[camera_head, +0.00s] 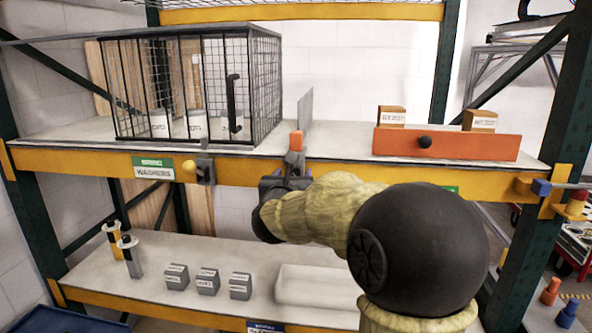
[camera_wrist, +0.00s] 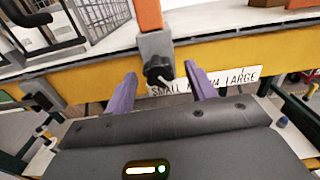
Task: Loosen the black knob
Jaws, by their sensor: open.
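A black knob (camera_wrist: 157,72) sits on the front of a grey clamp bracket (camera_wrist: 155,46) at the shelf's yellow front beam. An orange block (camera_wrist: 148,14) rises above the bracket; it also shows in the head view (camera_head: 296,140). My gripper (camera_wrist: 160,70) is open, with one purple finger on each side of the knob. In the wrist view the fingers look apart from it, and nothing is held. In the head view my gripper (camera_head: 287,180) is at the beam below the orange block, and it hides the knob there.
A wire cage (camera_head: 262,85) stands left on the shelf. A grey upright plate (camera_head: 304,108) is behind the orange block. An orange-fronted bin (camera_head: 470,147) with another black knob (camera_head: 424,142) is at right. A label (camera_wrist: 235,76) reading "SMALL" and "LARGE" is partly hidden.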

